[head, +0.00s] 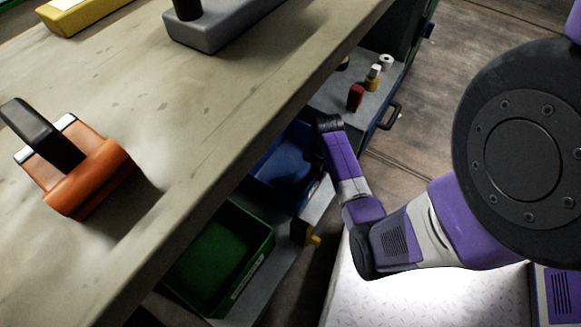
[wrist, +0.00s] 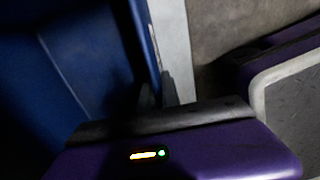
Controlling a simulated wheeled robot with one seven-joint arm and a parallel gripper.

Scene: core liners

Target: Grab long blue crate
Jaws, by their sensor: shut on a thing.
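The long blue crate (head: 287,163) sits on a shelf beneath the workbench, partly hidden by the bench edge and my arm. It fills the left of the wrist view (wrist: 75,65), which is dark. My gripper (wrist: 148,92) shows at the crate's right-hand wall and is shut on it. The fingers are dark and hard to make out against the wall. In the head view I cannot clearly make out my fingers.
A green crate (head: 222,262) sits nearer on the shelf. The workbench (head: 215,120) overhangs both crates. A orange tool (head: 95,180) and a grey tool (head: 215,30) lie on top. Small bottles, one red (head: 355,97), stand behind my arm. Open floor (head: 440,90) lies to the right.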

